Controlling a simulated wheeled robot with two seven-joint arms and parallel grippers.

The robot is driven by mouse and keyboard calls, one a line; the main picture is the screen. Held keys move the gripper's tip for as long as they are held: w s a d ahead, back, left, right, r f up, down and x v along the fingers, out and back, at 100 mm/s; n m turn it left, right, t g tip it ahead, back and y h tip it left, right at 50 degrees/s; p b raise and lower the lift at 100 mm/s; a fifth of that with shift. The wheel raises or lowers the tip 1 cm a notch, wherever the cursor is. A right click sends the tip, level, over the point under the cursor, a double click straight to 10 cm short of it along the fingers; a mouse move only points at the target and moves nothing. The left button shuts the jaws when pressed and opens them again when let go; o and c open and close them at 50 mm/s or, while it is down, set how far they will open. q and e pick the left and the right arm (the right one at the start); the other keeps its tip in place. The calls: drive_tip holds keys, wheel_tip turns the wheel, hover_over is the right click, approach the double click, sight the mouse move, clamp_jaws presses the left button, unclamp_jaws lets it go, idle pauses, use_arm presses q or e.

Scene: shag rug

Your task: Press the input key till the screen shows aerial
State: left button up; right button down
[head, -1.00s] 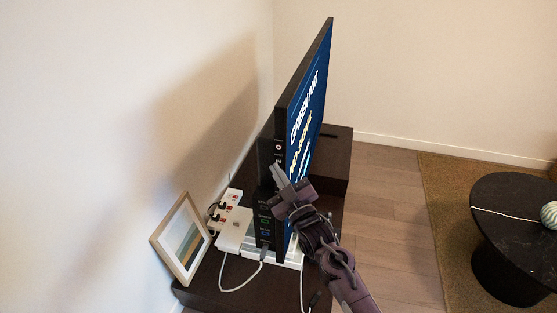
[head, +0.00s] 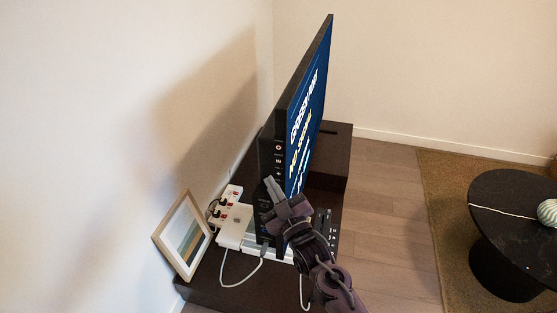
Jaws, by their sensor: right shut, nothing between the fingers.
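The television (head: 306,115) stands on a dark low cabinet (head: 338,150) and is seen nearly edge-on. Its blue screen carries white and yellow text, too slanted to read for sure. A black side panel (head: 278,160) on its near edge has a column of small keys, with a red-marked one near the top. My right gripper (head: 271,188) is shut and empty, its fingertips in front of the lower part of that panel. Whether it touches a key cannot be told. The gripper hides the lower keys. My left gripper is not in view.
A white box (head: 233,226) with cables and a power strip (head: 229,199) lie left of the television. A framed picture (head: 183,237) leans on the wall. A dark remote-like object (head: 322,222) lies right of my gripper. A round black table (head: 510,225) stands on a rug at right.

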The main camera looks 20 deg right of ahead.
idle(0.3)
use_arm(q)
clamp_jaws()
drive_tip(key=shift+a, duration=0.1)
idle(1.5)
